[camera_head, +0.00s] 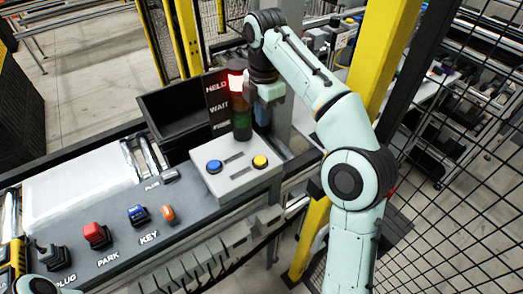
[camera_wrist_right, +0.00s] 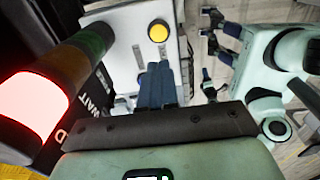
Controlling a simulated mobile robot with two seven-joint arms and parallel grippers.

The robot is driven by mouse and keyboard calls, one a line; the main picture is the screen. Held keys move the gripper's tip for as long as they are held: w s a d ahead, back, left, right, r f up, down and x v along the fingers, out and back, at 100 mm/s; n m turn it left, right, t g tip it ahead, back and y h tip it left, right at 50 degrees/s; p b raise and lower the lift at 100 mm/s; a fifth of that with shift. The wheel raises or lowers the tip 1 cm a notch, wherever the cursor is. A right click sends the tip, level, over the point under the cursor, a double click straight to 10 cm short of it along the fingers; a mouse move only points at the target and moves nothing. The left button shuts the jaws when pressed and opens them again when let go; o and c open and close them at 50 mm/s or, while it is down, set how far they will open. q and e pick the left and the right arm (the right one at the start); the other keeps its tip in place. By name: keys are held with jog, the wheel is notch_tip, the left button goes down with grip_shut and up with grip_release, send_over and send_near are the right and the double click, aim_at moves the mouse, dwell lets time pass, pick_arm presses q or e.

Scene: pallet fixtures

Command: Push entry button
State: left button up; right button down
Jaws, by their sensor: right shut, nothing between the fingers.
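A grey button box (camera_head: 232,183) stands on the console, with a blue button (camera_head: 214,167) on its left and a yellow button (camera_head: 260,162) on its right. No label is readable beside either button. My right gripper (camera_head: 263,117) is above and behind the box, pointing down, with its fingers partly hidden. In the right wrist view the gripper (camera_wrist_right: 158,68) is shut and empty. Its tips lie just below the yellow button (camera_wrist_right: 158,31) in the picture; I cannot tell how high they are above the box.
A signal tower (camera_head: 236,82) glows red beside a HELD/WAIT/FREE sign (camera_head: 217,106). A black bin (camera_head: 180,112) stands behind the console. Red (camera_head: 96,235), blue (camera_head: 138,214) and orange (camera_head: 168,214) items sit on the labelled console. A yellow post (camera_head: 383,55) and mesh fence (camera_head: 465,150) stand right.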

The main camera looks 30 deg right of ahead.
jog(key=shift+f, duration=0.1)
send_near(261, 160)
notch_tip(261, 160, down, 6)
jog(key=shift+r+b, duration=0.2)
jog(key=shift+b, duration=0.2)
jog(key=shift+f, duration=0.55)
pick_arm(q)
jog(key=shift+s+f, duration=0.65)
jog(key=shift+s, duration=0.1)
pick_arm(e)
jog(key=shift+f, duration=0.1)
pick_arm(q)
jog(key=shift+f, duration=0.1)
